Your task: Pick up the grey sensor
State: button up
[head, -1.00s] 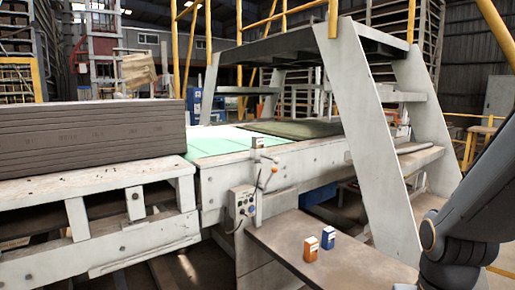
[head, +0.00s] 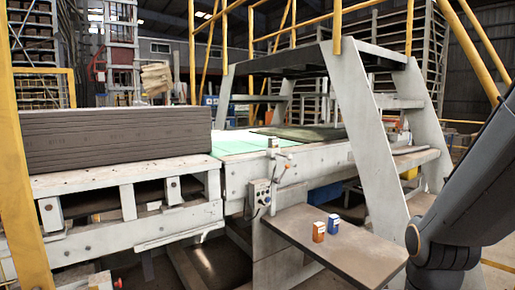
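No object that I can clearly identify as the grey sensor shows in the head view. A small pale device (head: 273,146) stands on the edge of the conveyor frame, but it is too small to tell what it is. A small orange box (head: 319,231) and a small blue box (head: 333,223) stand upright side by side on a brown shelf (head: 370,258). My arm comes in at the right edge, to the right of the shelf. My gripper is out of view.
A white conveyor frame (head: 130,241) carries a stack of grey-brown slabs (head: 110,140). A control box (head: 259,197) hangs on it above the shelf. A yellow post (head: 22,190) rises at the near left.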

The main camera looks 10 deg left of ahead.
aim_at(273, 142)
jog(key=u, duration=0.65)
jog(key=i, duration=0.7)
jog(key=u, duration=0.7)
jog(key=i, duration=0.75)
jog(key=z, duration=0.65)
jog(key=i, duration=0.75)
jog(key=z, duration=0.75)
